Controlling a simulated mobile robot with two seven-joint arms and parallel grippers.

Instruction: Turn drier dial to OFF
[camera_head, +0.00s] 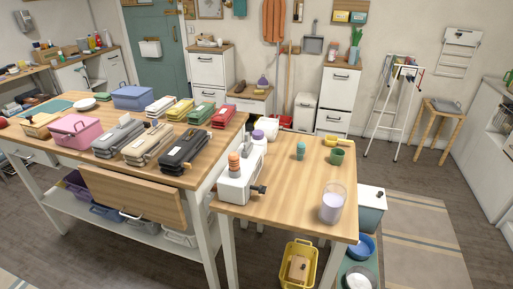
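I cannot make out a drier or its dial in the head view. A white machine (238,183) with an orange stacked part on top and a dark knob at its right side stands at the left of the smaller wooden table (290,195). I cannot tell exactly what this machine is. Neither my left nor my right gripper is in view.
A yellow basket (298,265) is on the floor. Floor at right, around the striped rug (425,235), is mostly clear.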

